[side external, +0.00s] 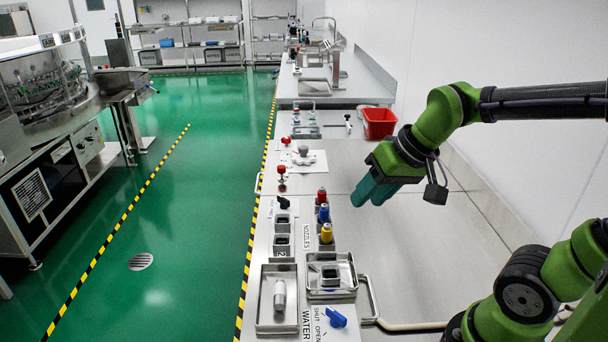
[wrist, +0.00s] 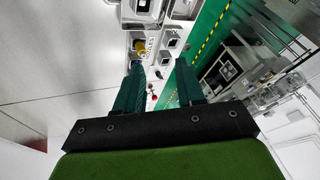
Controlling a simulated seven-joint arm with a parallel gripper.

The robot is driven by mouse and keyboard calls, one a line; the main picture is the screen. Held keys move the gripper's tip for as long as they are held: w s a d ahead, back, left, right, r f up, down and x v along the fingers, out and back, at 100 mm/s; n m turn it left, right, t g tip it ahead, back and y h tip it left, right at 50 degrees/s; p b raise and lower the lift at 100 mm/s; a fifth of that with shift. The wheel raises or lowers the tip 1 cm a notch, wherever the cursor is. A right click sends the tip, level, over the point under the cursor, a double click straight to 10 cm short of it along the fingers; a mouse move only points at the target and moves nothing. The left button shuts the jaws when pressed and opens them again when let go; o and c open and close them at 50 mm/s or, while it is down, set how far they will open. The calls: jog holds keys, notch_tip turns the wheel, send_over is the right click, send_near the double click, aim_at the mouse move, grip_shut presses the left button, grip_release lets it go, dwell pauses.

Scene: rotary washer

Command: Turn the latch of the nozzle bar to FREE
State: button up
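My gripper (side external: 373,192) hangs above the bare bench at the right of the nozzle row, empty, with its two teal fingers apart. In the wrist view the fingers of my gripper (wrist: 160,78) stand open with a clear gap. A small black handle (side external: 283,202) stands at the far end of the two square sockets; it may be the latch, but I cannot read its FREE mark. Red (side external: 321,195), blue (side external: 324,212) and yellow (side external: 326,232) nozzles stand in a row beside the NOZZLES label. The yellow nozzle (wrist: 139,45) also shows near the left finger.
Metal trays (side external: 262,325) and a blue water handle (side external: 336,317) are at the near end. Red knobs (side external: 282,170), a grey knob (side external: 304,155) and a red bin (side external: 379,122) are farther back. The bench's right side (side external: 430,235) is clear.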

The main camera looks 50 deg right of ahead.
jog(key=w+d+f+n+g, duration=0.1)
jog(key=w+d+f, duration=0.15)
jog(key=w, duration=0.75)
jog(key=n+h, duration=0.1)
jog(key=n, duration=0.3)
send_near(283, 198)
jog(key=x, duration=0.8)
jog(key=shift+f, duration=0.25)
grip_shut()
